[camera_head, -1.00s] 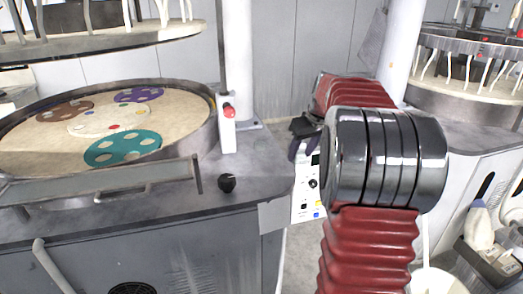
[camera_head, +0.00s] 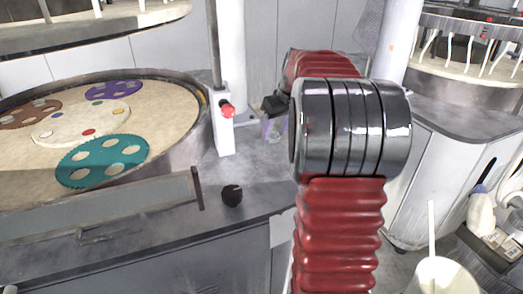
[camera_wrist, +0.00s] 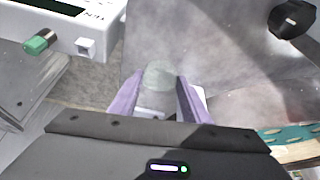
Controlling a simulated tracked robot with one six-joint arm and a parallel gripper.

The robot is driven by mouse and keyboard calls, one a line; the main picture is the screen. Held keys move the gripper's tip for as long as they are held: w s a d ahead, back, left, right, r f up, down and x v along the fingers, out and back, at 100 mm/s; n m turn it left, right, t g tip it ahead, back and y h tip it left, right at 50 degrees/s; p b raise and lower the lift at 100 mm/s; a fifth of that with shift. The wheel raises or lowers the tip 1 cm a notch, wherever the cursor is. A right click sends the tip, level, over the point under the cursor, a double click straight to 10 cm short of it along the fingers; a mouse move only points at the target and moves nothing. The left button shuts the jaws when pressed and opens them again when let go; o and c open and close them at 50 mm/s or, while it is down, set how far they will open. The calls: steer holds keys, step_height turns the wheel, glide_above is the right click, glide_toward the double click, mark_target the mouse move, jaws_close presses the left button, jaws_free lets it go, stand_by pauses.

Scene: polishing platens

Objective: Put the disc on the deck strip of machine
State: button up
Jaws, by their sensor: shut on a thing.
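A pale, translucent greenish disc (camera_wrist: 160,75) sits between the tips of my purple gripper fingers (camera_wrist: 158,92) in the wrist view. My gripper is shut on it. In the head view, my gripper (camera_head: 273,128) is partly hidden behind my arm, and I cannot make out the disc there. The grey deck strip (camera_head: 250,172) of the left machine runs between its round basin and the front edge. In the wrist view, the deck (camera_wrist: 225,55) lies beyond and right of the fingers. I cannot tell the disc's height above it.
A black knob (camera_head: 232,195) stands on the deck near the front edge. A white post with a red button (camera_head: 226,111) rises beside the basin. The basin holds a teal carrier (camera_head: 103,162) and other coloured ones. A white panel with a green button (camera_wrist: 41,41) is left of the fingers.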

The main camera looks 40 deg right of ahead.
steer(key=shift+w, duration=0.25)
steer(key=shift+d, duration=0.1)
steer(key=shift+f, duration=3.1)
steer(key=shift+s, duration=0.1)
steer(key=shift+f, duration=1.9)
